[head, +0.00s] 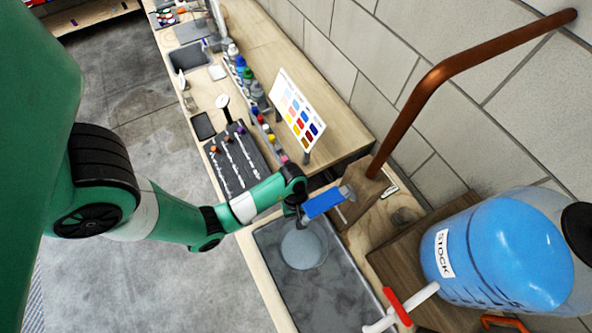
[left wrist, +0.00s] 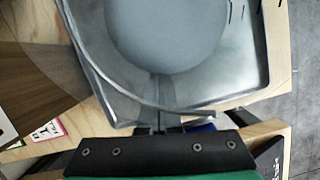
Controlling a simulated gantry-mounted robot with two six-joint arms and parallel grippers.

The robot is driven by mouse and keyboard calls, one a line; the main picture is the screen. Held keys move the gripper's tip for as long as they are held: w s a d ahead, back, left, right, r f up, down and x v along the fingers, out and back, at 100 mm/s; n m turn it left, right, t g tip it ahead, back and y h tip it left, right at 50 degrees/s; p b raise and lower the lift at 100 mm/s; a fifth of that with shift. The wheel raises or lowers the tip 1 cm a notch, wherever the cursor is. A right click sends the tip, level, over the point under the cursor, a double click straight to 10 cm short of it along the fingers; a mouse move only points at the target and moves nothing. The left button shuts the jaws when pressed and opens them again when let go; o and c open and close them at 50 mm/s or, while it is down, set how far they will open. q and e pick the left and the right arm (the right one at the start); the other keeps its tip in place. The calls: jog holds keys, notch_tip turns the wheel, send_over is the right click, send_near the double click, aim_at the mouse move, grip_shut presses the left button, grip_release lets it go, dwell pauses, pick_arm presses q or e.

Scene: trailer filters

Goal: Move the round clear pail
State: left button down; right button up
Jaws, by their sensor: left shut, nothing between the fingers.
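The round clear pail (head: 303,247) stands in the grey sink basin (head: 345,290), near its back end. In the left wrist view the pail (left wrist: 165,35) fills the upper middle, with its thin see-through rim curving across and its round grey-looking bottom inside. My left gripper (head: 301,222) points down at the pail's far edge in the head view. Its fingers (left wrist: 160,118) are shut and empty, close to the rim; I cannot tell whether they touch it. My right gripper is not in view.
A blue-handled tool (head: 323,204) lies beside my gripper. A copper pipe (head: 430,85) rises behind it. A dark rack (head: 235,160), colour chart (head: 297,110) and several bottles line the counter.

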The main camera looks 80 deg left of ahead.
aim_at(303, 242)
pick_arm(q)
jog(key=d, duration=0.2)
jog(key=d+p, duration=0.1)
jog(key=shift+w+d+r, duration=0.1)
jog(key=shift+d+r, duration=0.1)
jog(key=shift+r, duration=0.05)
jog(key=shift+d+f, duration=0.25)
